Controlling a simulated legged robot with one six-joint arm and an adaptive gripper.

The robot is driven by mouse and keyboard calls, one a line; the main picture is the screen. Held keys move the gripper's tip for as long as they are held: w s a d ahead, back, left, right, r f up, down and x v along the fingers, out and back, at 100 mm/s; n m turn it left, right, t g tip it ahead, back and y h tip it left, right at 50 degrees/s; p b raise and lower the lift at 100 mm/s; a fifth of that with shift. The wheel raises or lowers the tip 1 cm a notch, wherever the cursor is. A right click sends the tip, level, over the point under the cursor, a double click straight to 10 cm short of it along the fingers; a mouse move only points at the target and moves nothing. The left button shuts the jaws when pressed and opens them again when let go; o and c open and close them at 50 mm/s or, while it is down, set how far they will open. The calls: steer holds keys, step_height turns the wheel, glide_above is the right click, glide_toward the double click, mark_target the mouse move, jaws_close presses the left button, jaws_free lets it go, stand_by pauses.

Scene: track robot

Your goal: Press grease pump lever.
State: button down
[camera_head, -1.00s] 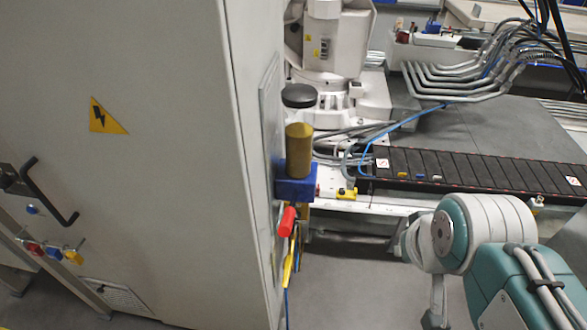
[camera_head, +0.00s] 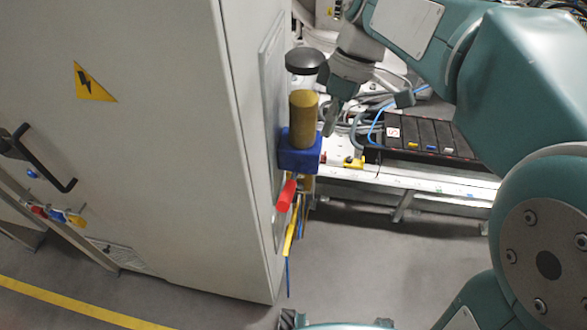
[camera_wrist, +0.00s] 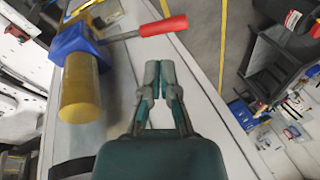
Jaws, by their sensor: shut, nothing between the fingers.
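The grease pump has a blue body (camera_head: 300,152) with a brown-yellow cylinder (camera_head: 303,120) on top, mounted on the cabinet's right side. Its lever has a red handle (camera_head: 286,195), below the blue body. In the wrist view the red handle (camera_wrist: 165,25) sticks out on a thin metal rod (camera_wrist: 122,36) from the blue body (camera_wrist: 75,42). My gripper (camera_head: 329,130) is beside the cylinder, on its right, pointing down. In the wrist view my gripper (camera_wrist: 162,68) is shut and empty, its tips appearing just below the red handle, with a gap in the picture. Their depth difference is unclear.
The grey cabinet (camera_head: 150,130) fills the left side, with a black door handle (camera_head: 45,165). A yellow hose (camera_head: 291,235) hangs below the lever. A white machine frame (camera_head: 420,180) stands behind. The floor (camera_head: 380,260) at the cabinet's right is clear.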

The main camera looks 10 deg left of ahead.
mark_target(287, 190)
steer(key=w+a+n, duration=0.1)
steer(key=w+a+n+g, duration=0.1)
steer(key=w+a+n, duration=0.1)
steer(key=shift+w+a+f+g, duration=0.1)
steer(key=shift+f+g, duration=0.2)
steer(key=shift+g, duration=0.1)
steer(key=x, duration=1.4)
steer(key=shift+f, duration=0.1)
